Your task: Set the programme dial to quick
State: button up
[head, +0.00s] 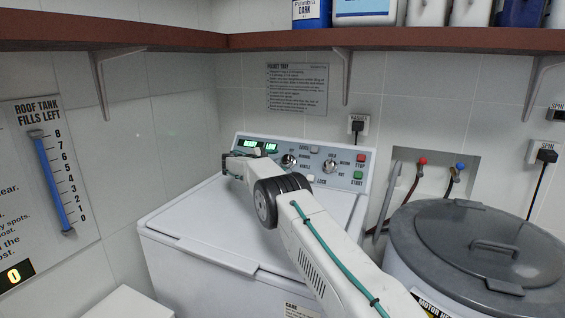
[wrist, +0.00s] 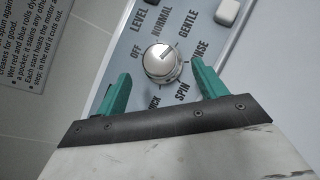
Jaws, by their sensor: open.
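The programme dial (wrist: 160,62) is a round silver knob on the washer's blue-grey panel. OFF, NORMAL, GENTLE, RINSE and SPIN are readable around it; a label at its lower left, ending in "CK", is partly hidden. A raised grip bar crosses the knob; I cannot tell for certain which label it marks. The left dial (head: 288,161) on the panel in the head view appears to be this one. My gripper (wrist: 158,76) is open, its green fingers apart on either side of the knob's lower part, not closed on it. In the head view my gripper (head: 236,165) is over the lid's back.
The panel also has a second dial (head: 330,166), a red stop button (head: 361,158), a green start button (head: 358,175) and lit green displays (head: 271,147). A grey-lidded tub (head: 430,225) stands at right. A brown shelf (head: 400,39) runs above.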

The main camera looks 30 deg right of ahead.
jog(key=shift+v, duration=1.75)
